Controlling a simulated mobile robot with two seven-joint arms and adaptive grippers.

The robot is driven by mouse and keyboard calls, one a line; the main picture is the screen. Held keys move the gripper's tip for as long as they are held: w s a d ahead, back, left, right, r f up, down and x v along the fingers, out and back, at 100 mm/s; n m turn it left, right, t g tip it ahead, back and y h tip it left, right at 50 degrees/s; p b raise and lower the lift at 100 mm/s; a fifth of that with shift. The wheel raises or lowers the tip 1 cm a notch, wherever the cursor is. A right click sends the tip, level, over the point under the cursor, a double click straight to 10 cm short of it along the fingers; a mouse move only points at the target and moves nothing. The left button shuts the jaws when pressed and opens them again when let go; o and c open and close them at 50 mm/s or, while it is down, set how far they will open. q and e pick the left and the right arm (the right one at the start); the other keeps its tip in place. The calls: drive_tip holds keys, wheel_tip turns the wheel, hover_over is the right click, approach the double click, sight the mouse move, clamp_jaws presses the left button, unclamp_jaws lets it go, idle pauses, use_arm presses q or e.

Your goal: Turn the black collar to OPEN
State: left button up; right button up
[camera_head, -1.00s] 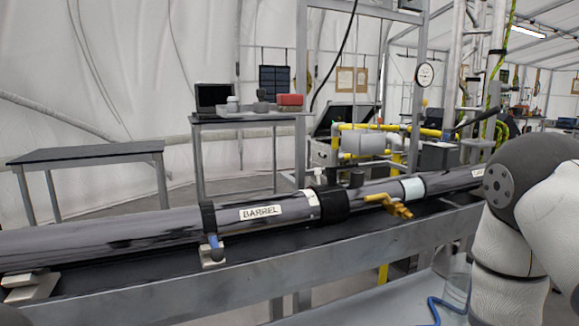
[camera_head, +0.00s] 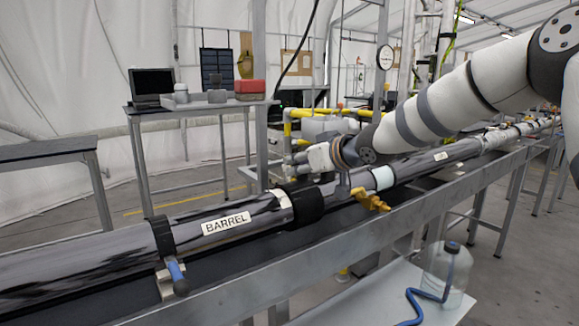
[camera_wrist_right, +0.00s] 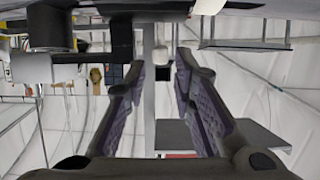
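The black collar (camera_head: 303,204) is a wide ring around the dark pipe, to the right of the BARREL label (camera_head: 226,223). A pale band (camera_head: 282,199) lies at its left edge. No OPEN mark is readable. My right gripper (camera_head: 290,165) is just above and behind the collar in the head view, apart from it as far as I can tell. In the right wrist view its two fingers (camera_wrist_right: 162,70) are spread with nothing between them. Dark cylindrical parts (camera_wrist_right: 50,28) show at that view's top left; I cannot tell whether the collar is among them. My left gripper is not in view.
A yellow valve handle (camera_head: 370,199) sticks out from the pipe, right of the collar. A blue-handled clamp (camera_head: 177,275) stands at the left. The grey rail (camera_head: 240,290) runs along the front. A clear bottle (camera_head: 449,270) stands at lower right. A table (camera_head: 190,112) stands behind.

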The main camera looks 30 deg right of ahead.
sight(288, 166)
drive_tip(key=shift+x, duration=2)
drive_tip(key=shift+r, duration=0.1)
clamp_jaws()
drive_tip(key=shift+w, duration=0.1)
